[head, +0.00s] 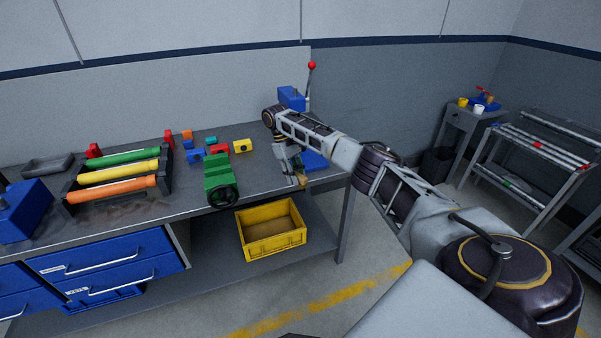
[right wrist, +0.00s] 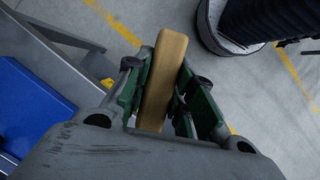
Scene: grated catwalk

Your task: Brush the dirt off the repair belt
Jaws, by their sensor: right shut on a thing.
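My right gripper (head: 298,172) is at the right end of the workbench (head: 262,180), pointing down. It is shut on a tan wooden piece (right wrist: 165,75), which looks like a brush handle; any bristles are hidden. The piece also shows small in the head view (head: 302,180). Dark, dirt-like smudges (head: 125,212) lie on the bench top at the left, in front of a dark rack (head: 76,184) with green, yellow and orange rollers. I cannot tell which surface is the repair belt. My left gripper is not in view.
A green vise-like tool (head: 218,172) stands mid-bench, with small coloured blocks behind it. A blue lever press (head: 292,97) stands behind my right arm. A blue machine (head: 22,210) is at the far left. A yellow crate (head: 271,243) sits on the lower shelf.

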